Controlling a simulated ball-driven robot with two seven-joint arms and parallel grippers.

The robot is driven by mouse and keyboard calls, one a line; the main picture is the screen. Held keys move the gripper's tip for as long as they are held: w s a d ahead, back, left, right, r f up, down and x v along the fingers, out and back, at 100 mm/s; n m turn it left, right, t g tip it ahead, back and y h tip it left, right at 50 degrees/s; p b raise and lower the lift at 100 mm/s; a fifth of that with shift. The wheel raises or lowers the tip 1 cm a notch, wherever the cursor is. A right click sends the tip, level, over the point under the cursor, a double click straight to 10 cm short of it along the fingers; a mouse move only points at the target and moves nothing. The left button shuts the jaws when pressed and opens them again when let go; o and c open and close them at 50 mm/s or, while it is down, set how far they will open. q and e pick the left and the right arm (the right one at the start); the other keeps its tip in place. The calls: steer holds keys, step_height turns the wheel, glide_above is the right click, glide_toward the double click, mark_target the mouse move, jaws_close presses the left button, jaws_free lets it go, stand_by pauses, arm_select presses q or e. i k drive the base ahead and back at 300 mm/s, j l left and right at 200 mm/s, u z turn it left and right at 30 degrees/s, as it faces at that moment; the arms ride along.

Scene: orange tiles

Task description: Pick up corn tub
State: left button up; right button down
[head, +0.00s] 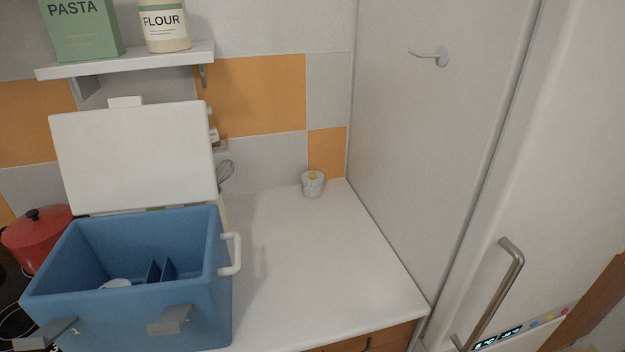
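A blue cooler box (205,295) with its white lid (135,155) raised stands at the left, with blue dividers and a white item inside. A red pot (38,240) is beside it. A whisk (226,172) stands behind. The counter (320,270) is clear. A shelf (140,60) holds pasta and flour.

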mark_target(311, 189)
steer(key=k, duration=0.5)
steer(key=i+l+z, duration=0.1)
steer(key=z, duration=0.3)
steer(key=i+l+z, duration=0.15)
steer(key=l+z, duration=0.2)
steer(key=i+l+z, duration=0.1)
steer(key=z, duration=0.3)
